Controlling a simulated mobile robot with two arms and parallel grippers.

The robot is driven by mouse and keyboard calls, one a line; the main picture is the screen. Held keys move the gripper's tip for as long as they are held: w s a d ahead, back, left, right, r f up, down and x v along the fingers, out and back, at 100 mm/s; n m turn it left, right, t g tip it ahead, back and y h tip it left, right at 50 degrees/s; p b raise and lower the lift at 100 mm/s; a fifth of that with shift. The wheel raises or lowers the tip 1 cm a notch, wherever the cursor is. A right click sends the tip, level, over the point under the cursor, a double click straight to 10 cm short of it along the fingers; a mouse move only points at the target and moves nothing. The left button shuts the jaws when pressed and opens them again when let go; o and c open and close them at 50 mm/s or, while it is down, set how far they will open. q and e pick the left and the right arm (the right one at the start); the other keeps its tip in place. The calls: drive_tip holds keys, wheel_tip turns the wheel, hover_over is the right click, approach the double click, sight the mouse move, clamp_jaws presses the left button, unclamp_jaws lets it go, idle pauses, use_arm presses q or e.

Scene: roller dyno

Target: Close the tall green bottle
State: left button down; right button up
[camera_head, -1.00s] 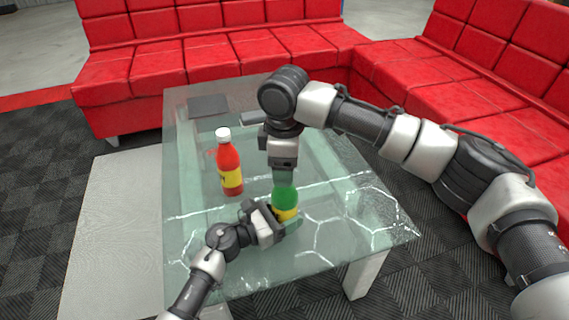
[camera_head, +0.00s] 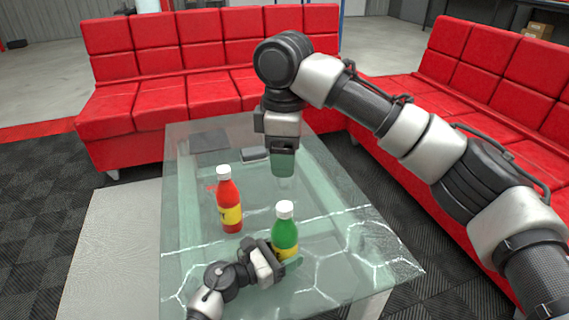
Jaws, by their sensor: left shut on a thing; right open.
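The green bottle (camera_head: 285,234) stands upright on the glass table (camera_head: 335,215), with a yellow label and a white cap (camera_head: 285,209) on its top. My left gripper (camera_head: 275,262) is shut on the lower part of the green bottle from its left side and partly covers the label. My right gripper (camera_head: 283,168) is open and empty, pointing down above and slightly behind the white cap, apart from it. How tightly the cap sits cannot be told.
A red bottle (camera_head: 229,206) with a yellow label and white cap stands to the left. A dark flat item (camera_head: 209,141) and a small dark object (camera_head: 254,154) lie at the table's back. Red sofas (camera_head: 211,94) border the back and right.

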use_arm(q)
drive_tip(key=shift+c, duration=0.8)
unclamp_jaws()
drive_tip(key=p+v, duration=0.1)
drive_tip(key=v, duration=0.9)
drive_tip(key=shift+s+a+p, duration=0.2)
drive_tip(key=shift+a+p, duration=0.1)
drive_tip(key=shift+a, duration=0.05)
drive_tip(key=shift+s+f, duration=0.1)
